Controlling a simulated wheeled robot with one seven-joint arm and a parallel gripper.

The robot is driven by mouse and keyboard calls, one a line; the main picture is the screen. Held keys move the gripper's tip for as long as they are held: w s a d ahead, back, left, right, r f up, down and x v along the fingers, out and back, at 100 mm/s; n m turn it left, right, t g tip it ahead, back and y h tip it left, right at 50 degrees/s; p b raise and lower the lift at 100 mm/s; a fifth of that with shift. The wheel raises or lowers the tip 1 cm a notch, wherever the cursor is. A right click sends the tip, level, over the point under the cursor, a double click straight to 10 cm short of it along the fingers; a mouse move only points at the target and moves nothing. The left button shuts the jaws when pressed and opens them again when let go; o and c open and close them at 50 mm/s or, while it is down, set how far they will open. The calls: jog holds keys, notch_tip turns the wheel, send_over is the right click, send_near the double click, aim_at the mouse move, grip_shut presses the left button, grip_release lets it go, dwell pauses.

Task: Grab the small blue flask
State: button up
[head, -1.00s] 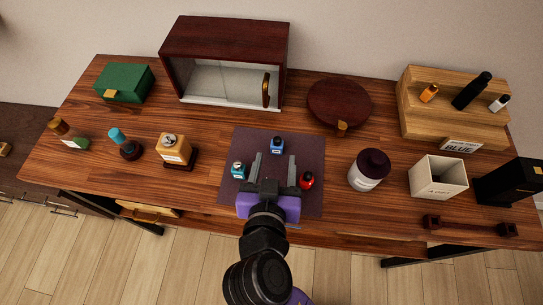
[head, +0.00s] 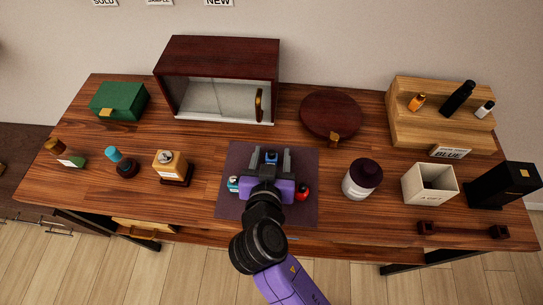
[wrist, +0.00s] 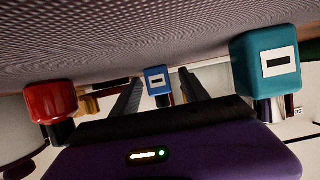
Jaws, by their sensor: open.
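The small blue flask (head: 271,157) stands on the dark mat (head: 305,212), towards its far side. In the wrist view the blue flask (wrist: 157,80) shows between the two fingers, near their tips. My gripper (head: 271,156) is open around or just short of it; I cannot tell if the fingers touch it. A teal flask (head: 233,184) is left of my gripper and a red flask (head: 303,192) is right of it. In the wrist view the red flask (wrist: 50,102) is at left and the teal flask (wrist: 265,60) at right, both nearer the camera.
A glass-fronted cabinet (head: 225,52) and a round dark lidded box (head: 331,112) stand behind the mat. A white jar (head: 361,186) is to the right. A square amber bottle (head: 169,165) is to the left. Bare wood lies between the mat and the cabinet.

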jog(key=shift+c, duration=0.2)
grip_shut()
